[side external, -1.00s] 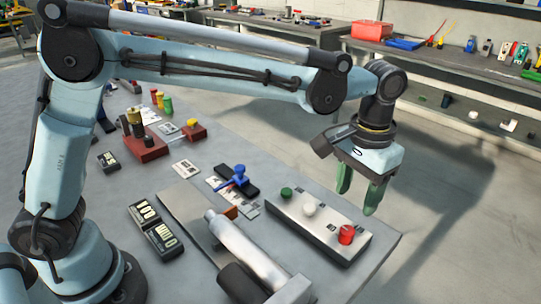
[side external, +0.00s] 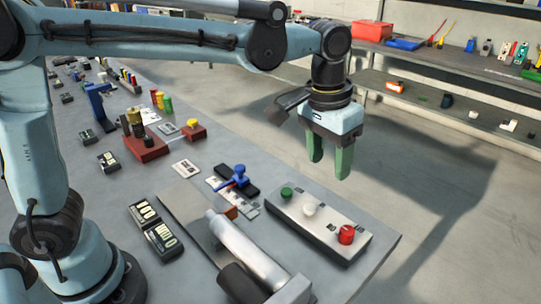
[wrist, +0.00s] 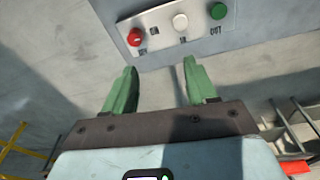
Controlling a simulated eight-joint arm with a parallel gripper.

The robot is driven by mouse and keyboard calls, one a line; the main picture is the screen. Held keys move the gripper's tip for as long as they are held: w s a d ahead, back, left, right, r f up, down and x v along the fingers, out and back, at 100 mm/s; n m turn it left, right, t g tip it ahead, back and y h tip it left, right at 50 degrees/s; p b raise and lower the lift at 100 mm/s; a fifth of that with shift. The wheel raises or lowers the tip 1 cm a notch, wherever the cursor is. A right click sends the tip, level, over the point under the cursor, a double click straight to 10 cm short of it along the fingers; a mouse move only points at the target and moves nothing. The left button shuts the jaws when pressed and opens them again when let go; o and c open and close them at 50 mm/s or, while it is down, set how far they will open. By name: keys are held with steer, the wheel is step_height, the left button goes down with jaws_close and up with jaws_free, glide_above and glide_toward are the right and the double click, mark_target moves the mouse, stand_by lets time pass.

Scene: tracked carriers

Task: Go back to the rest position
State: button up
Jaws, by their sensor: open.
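My gripper (side external: 329,163) has two green fingers, which are apart with nothing between them. In the side external view it hangs in the air, fingers down, above and beyond the far edge of the grey table (side external: 300,262). In the wrist view my gripper (wrist: 158,85) shows its fingers spread, with bare grey surface between them. A metal control panel (side external: 328,228) with a green, a white and a red knob lies at the table's right end. The panel also shows at the top of the wrist view (wrist: 160,30), apart from the fingers.
Beside the panel are a blue-handled clamp (side external: 239,176), a metal cylinder (side external: 245,255) and dark number blocks (side external: 157,231). A red block with posts (side external: 148,146) stands farther back. Shelving (side external: 450,85) with tools runs along the wall. The floor between is clear.

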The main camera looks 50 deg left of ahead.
steer(key=s+a+f+t, duration=0.2)
steer(key=s+a, duration=0.3)
steer(key=a, duration=0.3)
steer(key=s+a+f+n+t, duration=0.1)
steer(key=s+a+f+t, duration=0.1)
steer(key=s+a, duration=0.4)
steer(key=shift+a+f+n+t+y, duration=0.15)
steer(key=shift+a+n+t+y, duration=0.15)
steer(key=shift+a+t, duration=0.8)
